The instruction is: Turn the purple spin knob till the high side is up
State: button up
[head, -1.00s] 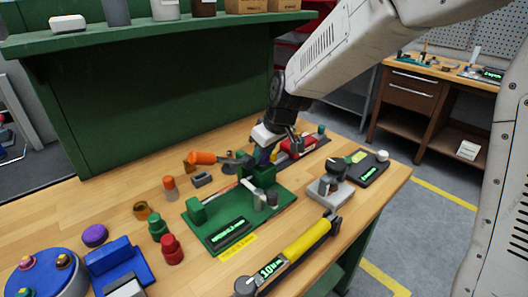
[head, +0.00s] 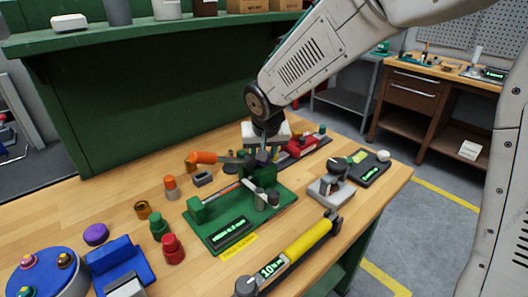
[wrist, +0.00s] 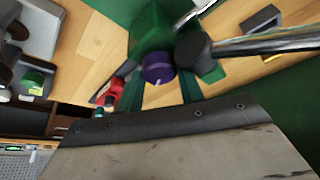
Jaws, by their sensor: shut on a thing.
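The purple spin knob (wrist: 158,68) shows in the wrist view on the face of a green block, with a pale mark on its lower edge. My gripper (wrist: 160,82) is shut on it, with a finger at either side. In the head view my gripper (head: 261,156) reaches down to the back of the green fixture (head: 216,240), which has a lit display at its front. The knob is hidden there behind the fixture and my gripper. I cannot tell which side of the knob is high.
An orange-handled tool (head: 203,157) lies close left of my gripper. A grey rod with a dark round end (wrist: 195,48) is near the knob. A yellow torque tool (head: 305,240) lies in front. A red device (head: 300,147) stands behind right.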

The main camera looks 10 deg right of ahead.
dwell(0.5)
jog(key=o, duration=1)
jog(key=shift+d, duration=0.1)
jog(key=shift+a, duration=0.2)
